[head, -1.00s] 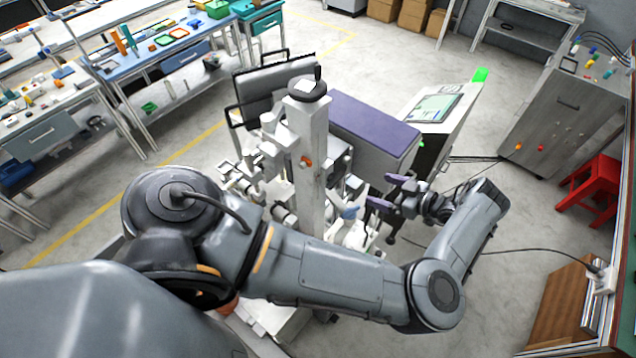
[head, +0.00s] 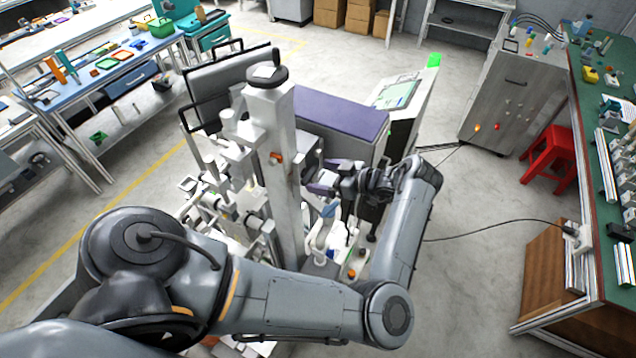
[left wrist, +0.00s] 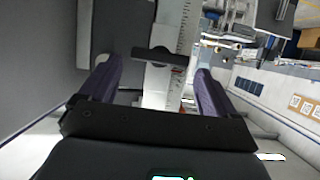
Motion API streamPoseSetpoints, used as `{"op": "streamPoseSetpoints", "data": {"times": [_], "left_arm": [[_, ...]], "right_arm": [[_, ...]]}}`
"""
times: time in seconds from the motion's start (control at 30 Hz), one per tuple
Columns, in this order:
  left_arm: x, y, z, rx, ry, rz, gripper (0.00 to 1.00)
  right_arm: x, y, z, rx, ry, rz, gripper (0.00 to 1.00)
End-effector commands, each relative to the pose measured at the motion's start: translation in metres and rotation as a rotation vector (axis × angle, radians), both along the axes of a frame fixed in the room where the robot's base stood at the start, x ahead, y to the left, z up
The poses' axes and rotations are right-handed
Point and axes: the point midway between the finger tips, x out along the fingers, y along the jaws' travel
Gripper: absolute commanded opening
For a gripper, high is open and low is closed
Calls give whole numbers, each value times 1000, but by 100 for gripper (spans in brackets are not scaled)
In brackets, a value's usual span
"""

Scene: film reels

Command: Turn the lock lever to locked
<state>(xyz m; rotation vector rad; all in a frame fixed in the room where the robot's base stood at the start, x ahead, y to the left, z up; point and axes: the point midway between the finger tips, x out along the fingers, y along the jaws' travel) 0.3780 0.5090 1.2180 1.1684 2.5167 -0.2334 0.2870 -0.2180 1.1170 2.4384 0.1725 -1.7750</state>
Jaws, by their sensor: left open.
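A dark bar-shaped lever (left wrist: 158,56) shows in the left wrist view, lying crosswise over a white part with a ruler scale (left wrist: 180,45); it looks like the lock lever. My left gripper (head: 316,177) is open, its two purple fingers pointing left at the white column (head: 279,205) in the head view. In the left wrist view the lever lies ahead, between the lines of the open fingers (left wrist: 160,72), with no clear contact. The head view does not show the lever clearly. My right gripper is not in view.
A black handwheel (head: 267,75) tops the column, and an orange-red knob (head: 276,158) sits on its side. A purple-topped cabinet (head: 340,120) stands behind. White machine parts crowd the column's left and base. Open floor lies to the right, crossed by a black cable (head: 500,225).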

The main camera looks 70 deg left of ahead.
Motion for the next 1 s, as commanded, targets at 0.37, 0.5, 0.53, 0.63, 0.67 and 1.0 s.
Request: {"op": "streamPoseSetpoints", "data": {"times": [0.37,0.5,0.53,0.63,0.67,1.0], "left_arm": [[-13,15,-9,2,1,1,90],[-14,16,-8,1,1,1,90],[-14,16,-8,1,1,1,90],[-14,16,-8,1,1,1,90],[-14,16,-8,1,1,1,90],[-14,16,-8,1,2,1,49]], "right_arm": [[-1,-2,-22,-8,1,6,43],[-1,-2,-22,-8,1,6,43],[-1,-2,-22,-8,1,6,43],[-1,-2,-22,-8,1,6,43],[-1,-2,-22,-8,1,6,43],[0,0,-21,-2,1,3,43]]}}
